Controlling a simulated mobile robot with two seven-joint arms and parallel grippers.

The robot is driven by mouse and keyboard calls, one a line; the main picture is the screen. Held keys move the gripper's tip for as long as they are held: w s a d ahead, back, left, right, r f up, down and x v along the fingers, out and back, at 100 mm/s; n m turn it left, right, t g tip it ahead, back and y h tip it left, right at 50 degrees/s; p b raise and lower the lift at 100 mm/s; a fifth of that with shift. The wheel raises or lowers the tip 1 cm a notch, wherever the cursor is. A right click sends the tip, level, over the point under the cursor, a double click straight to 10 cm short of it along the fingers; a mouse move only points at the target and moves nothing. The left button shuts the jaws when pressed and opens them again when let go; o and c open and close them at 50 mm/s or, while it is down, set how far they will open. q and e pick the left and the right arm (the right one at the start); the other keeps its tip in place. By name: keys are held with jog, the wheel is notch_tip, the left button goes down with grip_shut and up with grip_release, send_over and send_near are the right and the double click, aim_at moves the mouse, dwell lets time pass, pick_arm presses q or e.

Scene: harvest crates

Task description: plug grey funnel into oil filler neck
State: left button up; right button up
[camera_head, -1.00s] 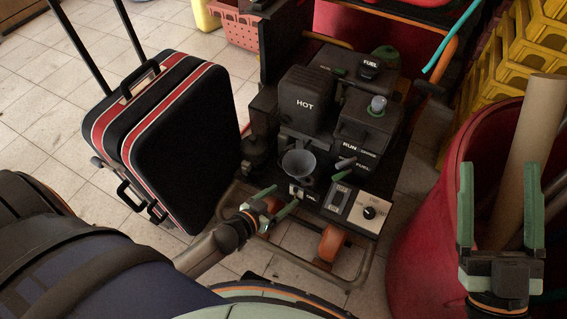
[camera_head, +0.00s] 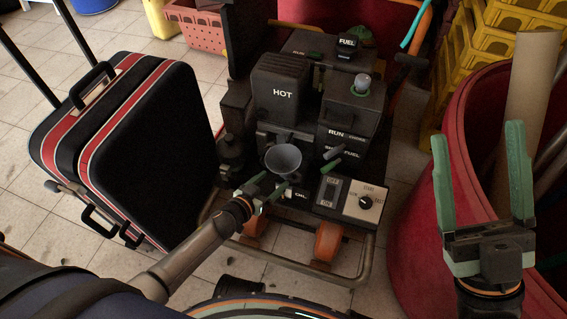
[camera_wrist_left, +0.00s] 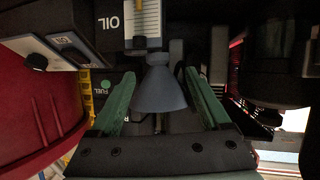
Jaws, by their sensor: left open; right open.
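The grey funnel (camera_head: 283,160) stands wide mouth up at the front of the black machine, above a label that seems to read OIL. In the left wrist view the funnel (camera_wrist_left: 160,92) shows between my two green fingers, its narrow end towards a grey upright part near the OIL lettering. I cannot tell whether its spout sits in the oil filler neck, which I cannot make out clearly. My left gripper (camera_head: 266,190) is open, just in front of and below the funnel, and not closed on it. My right gripper (camera_head: 478,145) is open and empty in front of the red barrel.
The machine's control panel (camera_head: 350,199) and small levers (camera_head: 333,158) lie right of the funnel. A black suitcase (camera_head: 150,150) stands at the left. The red barrel (camera_head: 452,195) and yellow crates (camera_head: 475,60) are at the right. Tiled floor is free between suitcase and machine.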

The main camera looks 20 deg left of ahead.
pick_arm(q)
jog(key=b+x, duration=0.2)
jog(key=x, duration=0.3)
jog(key=shift+w+d+r, duration=0.1)
jog(key=shift+d, duration=0.1)
grip_shut()
dwell(0.4)
